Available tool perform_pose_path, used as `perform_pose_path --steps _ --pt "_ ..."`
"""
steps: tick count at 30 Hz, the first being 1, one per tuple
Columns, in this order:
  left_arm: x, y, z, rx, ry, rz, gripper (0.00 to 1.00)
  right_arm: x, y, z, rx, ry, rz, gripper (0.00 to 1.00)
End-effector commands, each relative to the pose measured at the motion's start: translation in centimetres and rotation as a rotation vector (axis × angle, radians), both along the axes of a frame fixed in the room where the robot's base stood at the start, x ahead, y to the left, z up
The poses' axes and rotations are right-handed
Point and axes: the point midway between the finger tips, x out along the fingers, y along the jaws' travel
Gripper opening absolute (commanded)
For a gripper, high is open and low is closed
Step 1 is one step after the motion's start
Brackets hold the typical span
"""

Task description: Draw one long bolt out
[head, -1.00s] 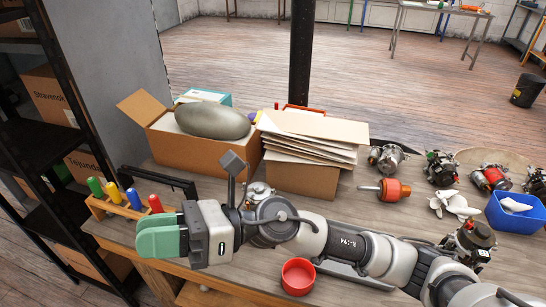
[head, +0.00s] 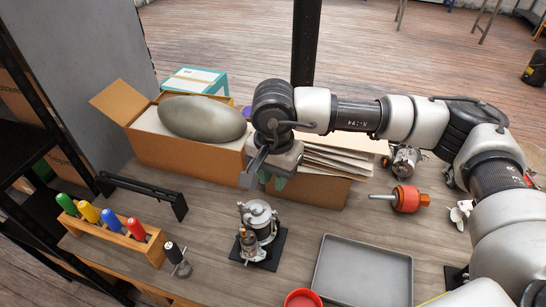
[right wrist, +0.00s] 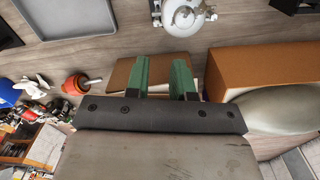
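A silver alternator (head: 260,222) stands on a dark square base on the workbench, with a smaller cylindrical part at its front. I cannot make out single long bolts on it. My right gripper (head: 268,175) is above and behind the alternator, in front of the cardboard stack, pointing down. In the right wrist view its two green fingers (right wrist: 163,75) are apart with nothing held between them. The alternator (right wrist: 182,14) shows at the top edge there, beyond the fingertips and clear of them. My left gripper is not in view.
A box (head: 150,142) with a grey oval object and a cardboard stack (head: 318,190) stand behind. A screwdriver rack (head: 115,236), black bracket (head: 142,192), red bowl (head: 302,299), grey tray (head: 362,272) and orange rotor (head: 408,199) surround the alternator.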

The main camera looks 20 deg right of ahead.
Motion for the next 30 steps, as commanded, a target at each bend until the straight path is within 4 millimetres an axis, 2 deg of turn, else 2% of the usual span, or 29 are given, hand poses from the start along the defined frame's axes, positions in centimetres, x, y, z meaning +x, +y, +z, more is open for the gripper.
perform_pose_path --steps 2,9,11,14,18,21,25,30 --pt "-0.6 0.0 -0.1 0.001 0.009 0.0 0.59 0.0 0.0 -0.2 -0.001 0.0 0.001 0.23" --pt "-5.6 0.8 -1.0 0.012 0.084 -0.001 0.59 0.0 0.0 -1.8 0.001 0.001 0.0 0.23" --pt "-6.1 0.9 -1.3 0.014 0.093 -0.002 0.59 -0.1 0.0 -2.4 0.0 0.001 0.0 0.23" --pt "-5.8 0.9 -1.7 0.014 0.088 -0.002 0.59 -0.1 0.0 -3.5 0.001 0.001 0.0 0.23" --pt "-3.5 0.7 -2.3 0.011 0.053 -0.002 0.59 -0.1 0.0 -5.3 0.001 0.002 0.0 0.23" --pt "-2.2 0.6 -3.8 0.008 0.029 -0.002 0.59 -0.1 0.1 -6.7 0.002 0.001 0.0 0.23" --pt "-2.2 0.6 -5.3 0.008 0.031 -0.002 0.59 -0.1 0.1 -8.0 0.003 0.0 0.0 0.23" --pt "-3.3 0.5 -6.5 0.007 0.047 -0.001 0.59 -0.1 0.1 -8.9 0.003 0.0 0.0 0.23"
